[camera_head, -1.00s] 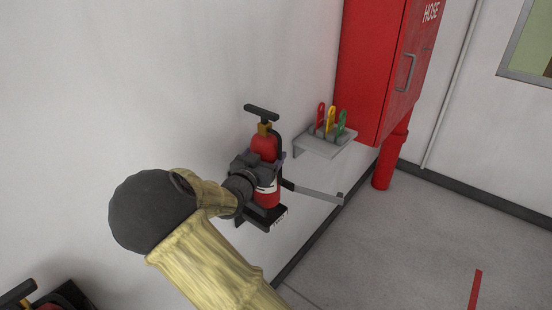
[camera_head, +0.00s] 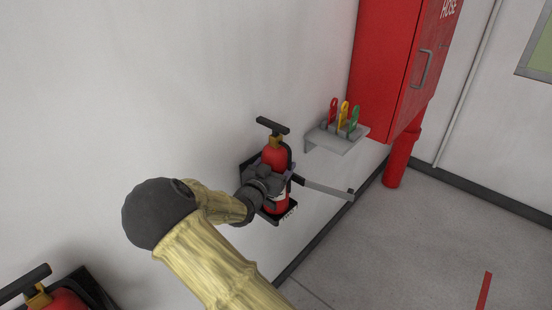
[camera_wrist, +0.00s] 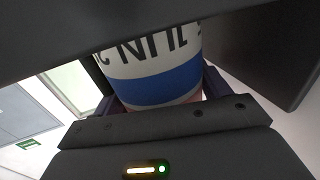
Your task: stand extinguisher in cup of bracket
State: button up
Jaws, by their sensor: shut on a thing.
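A red extinguisher (camera_head: 275,157) with a black top handle and a brass-coloured neck stands upright at the wall bracket. My gripper (camera_head: 272,184) is shut around the body of the extinguisher. In the wrist view the extinguisher (camera_wrist: 155,75) shows a white label with dark letters and a blue band between my fingers. The black bracket (camera_head: 287,217) has its cup under the extinguisher's base and a back plate behind it. A grey strap arm (camera_head: 325,190) sticks out to the right, swung open. My gripper hides part of the cup, so I cannot tell how deep the base sits.
A second extinguisher (camera_head: 62,300) is at the lower left by the wall. A grey shelf (camera_head: 338,141) with red, yellow and green tools is right of the bracket. A red hose cabinet (camera_head: 395,65) and a red pipe (camera_head: 398,165) stand beyond.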

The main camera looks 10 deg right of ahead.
jog(key=shift+w+a+f, duration=0.15)
jog(key=shift+w+f, duration=0.1)
jog(key=shift+f, duration=0.1)
jog(key=shift+s+r, duration=0.1)
jog(key=shift+s, duration=0.05)
jog(key=o, duration=1.6)
jog(key=shift+f, duration=0.4)
jog(key=shift+o, duration=0.8)
jog(key=shift+r, duration=0.1)
jog(key=shift+r, duration=0.1)
jog(key=v, duration=1.2)
jog(key=shift+b, duration=0.3)
